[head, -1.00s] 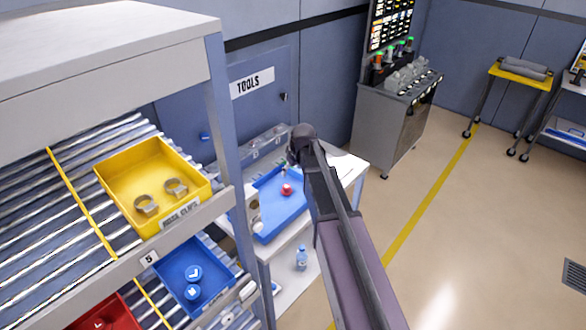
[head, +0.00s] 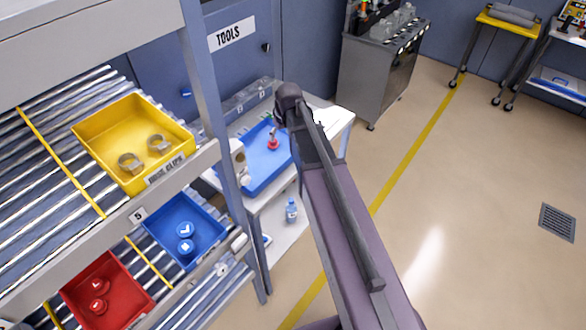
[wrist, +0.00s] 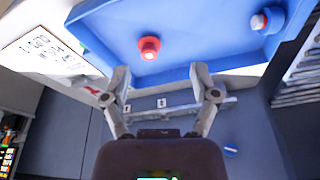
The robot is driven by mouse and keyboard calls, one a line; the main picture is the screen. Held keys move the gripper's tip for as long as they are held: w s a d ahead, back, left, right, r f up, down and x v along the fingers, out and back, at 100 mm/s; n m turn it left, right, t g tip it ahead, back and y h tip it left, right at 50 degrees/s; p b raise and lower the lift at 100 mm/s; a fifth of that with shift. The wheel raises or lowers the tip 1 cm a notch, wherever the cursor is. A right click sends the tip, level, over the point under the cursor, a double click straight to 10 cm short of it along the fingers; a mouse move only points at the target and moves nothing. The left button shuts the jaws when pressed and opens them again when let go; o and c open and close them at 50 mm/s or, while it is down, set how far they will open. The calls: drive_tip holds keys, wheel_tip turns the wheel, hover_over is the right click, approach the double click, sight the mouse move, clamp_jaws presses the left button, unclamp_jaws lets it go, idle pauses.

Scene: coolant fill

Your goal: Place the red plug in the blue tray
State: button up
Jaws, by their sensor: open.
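The red plug (head: 272,143) stands in the blue tray (head: 258,178) on a white table in the head view. In the wrist view the red plug (wrist: 149,46) is on the bare floor of the blue tray (wrist: 200,30), near one wall. My gripper (wrist: 160,74) is open with nothing between its fingers. The plug shows just beyond the fingertips, apart from them. In the head view my arm reaches to the tray's far right side, and its fingers are mostly hidden by the wrist. A blue cap-like part (wrist: 267,20) sits at the tray's edge in the wrist view.
A shelf stands close on the left with a yellow bin of clamps (head: 133,145), a second blue bin (head: 185,230) and a red bin (head: 105,292). A printed sheet (wrist: 45,55) lies beside the tray.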

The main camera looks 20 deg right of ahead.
drive_tip(key=s+m+g+h, duration=0.1)
drive_tip(key=s+m+g, duration=0.1)
drive_tip(key=s, duration=1.7)
drive_tip(key=shift+s+a+f+m+g, duration=0.2)
drive_tip(key=shift+s+f+m+g, duration=0.15)
drive_tip(key=shift+m, duration=0.55)
drive_tip(key=shift+f+b, duration=0.75)
